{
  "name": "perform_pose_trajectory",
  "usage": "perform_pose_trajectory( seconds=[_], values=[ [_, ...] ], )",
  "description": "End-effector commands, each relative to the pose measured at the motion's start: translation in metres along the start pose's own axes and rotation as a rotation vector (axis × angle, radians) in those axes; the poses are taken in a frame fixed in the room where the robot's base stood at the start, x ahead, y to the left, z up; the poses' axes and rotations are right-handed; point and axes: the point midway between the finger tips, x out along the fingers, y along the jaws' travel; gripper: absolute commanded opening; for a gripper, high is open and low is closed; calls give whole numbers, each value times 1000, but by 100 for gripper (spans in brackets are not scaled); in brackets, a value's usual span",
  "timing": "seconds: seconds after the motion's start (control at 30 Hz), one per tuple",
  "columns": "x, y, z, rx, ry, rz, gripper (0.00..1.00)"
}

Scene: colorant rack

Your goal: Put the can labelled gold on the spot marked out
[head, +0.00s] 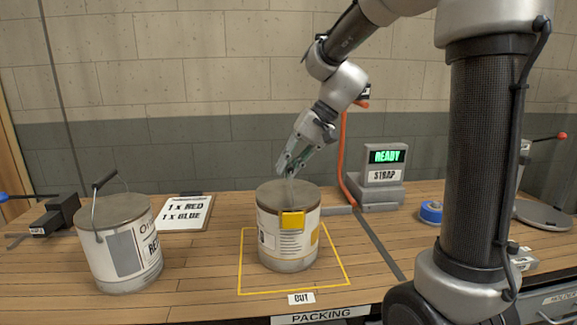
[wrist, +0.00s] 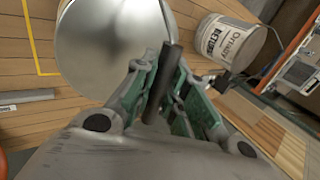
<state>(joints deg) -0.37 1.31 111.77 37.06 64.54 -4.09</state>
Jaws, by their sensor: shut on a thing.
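A metal can (head: 286,245) with a white label, a gold-yellow patch and a yellow tab near its rim stands within the yellow outline (head: 243,262). The word gold is not readable. My gripper (head: 287,172) is above the can's lid, shut on its handle. In the wrist view my gripper (wrist: 165,95) has the dark handle grip (wrist: 171,62) between its fingers, with the can's lid (wrist: 110,40) beyond. I cannot tell whether the can's base touches the table. A sign reading OUT (head: 301,298) sits at the outline's front edge.
Another can (head: 121,245) with an upright handle stands at the left; its label reads RETURN in the wrist view (wrist: 228,42). Behind are a clipboard (head: 187,211), a READY/STRAP device (head: 381,178) and blue tape (head: 431,211). The table's front edge reads PACKING (head: 320,315).

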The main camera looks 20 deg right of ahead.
Motion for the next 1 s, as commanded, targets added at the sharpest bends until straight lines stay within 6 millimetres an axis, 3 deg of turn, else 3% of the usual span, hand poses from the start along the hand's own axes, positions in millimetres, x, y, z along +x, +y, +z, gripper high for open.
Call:
perform_pose_trajectory(
  seconds=[0.13, 0.17, 0.2, 0.3, 0.67, 0.77, 1.0],
  values=[
    [2, 1, 0, 0, -1, 0, 0],
    [2, 2, 0, 1, -1, 0, 16],
    [2, 1, 0, 0, -1, 0, 23],
    [2, 1, 0, 0, -1, 0, 36],
    [-4, 0, 0, 0, 1, 0, 36],
    [-18, 0, -1, 1, 3, 0, 36],
    [-72, 0, -1, 1, 4, 0, 36]
  ],
)
